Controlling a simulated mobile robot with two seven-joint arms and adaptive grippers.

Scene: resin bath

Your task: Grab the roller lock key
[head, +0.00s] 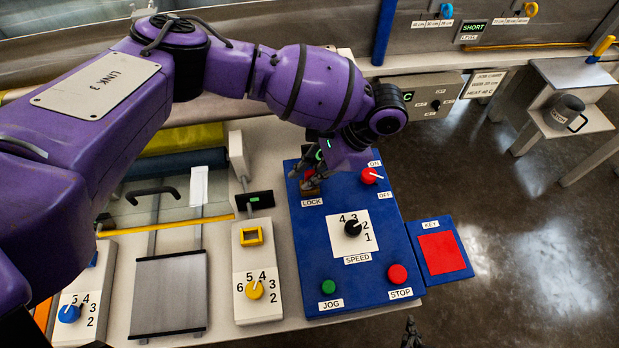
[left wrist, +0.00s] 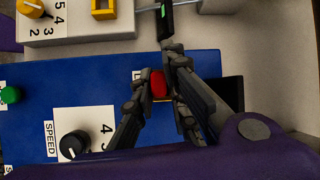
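The red roller lock key (left wrist: 159,87) stands at the LOCK label (head: 312,202) on the blue control panel (head: 314,252). In the head view it is mostly hidden by my left gripper (head: 306,180). In the left wrist view my left gripper (left wrist: 160,78) has its dark fingers on both sides of the key, very close to it. I cannot tell whether they press on it. My right gripper (head: 411,334) shows only as dark fingertips at the bottom edge of the head view, apart from the panel.
A small blue board with a red square (head: 442,253), labelled KEY, adjoins the panel's right side. The panel bears a red switch (head: 371,176), a black speed knob (head: 353,228), a green jog button (head: 328,286) and a red stop button (head: 397,274).

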